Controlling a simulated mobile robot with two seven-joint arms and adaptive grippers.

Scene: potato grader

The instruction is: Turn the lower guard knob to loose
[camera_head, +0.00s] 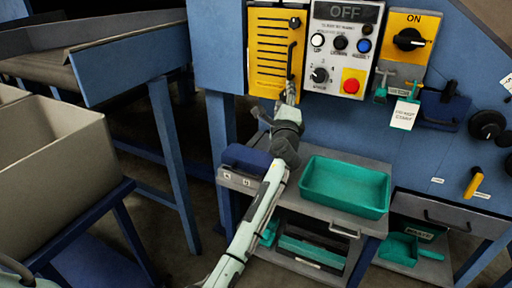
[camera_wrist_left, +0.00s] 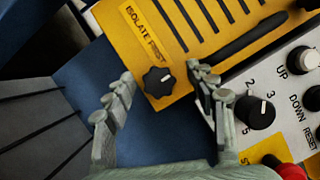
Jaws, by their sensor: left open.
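The yellow guard (camera_head: 268,50) is a slotted panel on the blue machine. Its lower guard knob (camera_wrist_left: 158,82) is black and lobed with a white mark, by the words ISOLATE FIRST in the left wrist view. In the head view my gripper hides this knob. An upper knob (camera_head: 295,22) sits near the guard's top right corner. My left gripper (camera_head: 290,93) is open at the guard's lower right. In the left wrist view its fingertips (camera_wrist_left: 161,74) stand on either side of the lower knob, apart from it. My right gripper is not in view.
A black handle (camera_head: 291,58) runs up the guard close to my gripper. A control panel (camera_head: 341,48) with buttons and a selector (camera_head: 320,75) is just right of it. A green tray (camera_head: 345,187) stands on a bench below. A grey bin (camera_head: 60,160) is at left.

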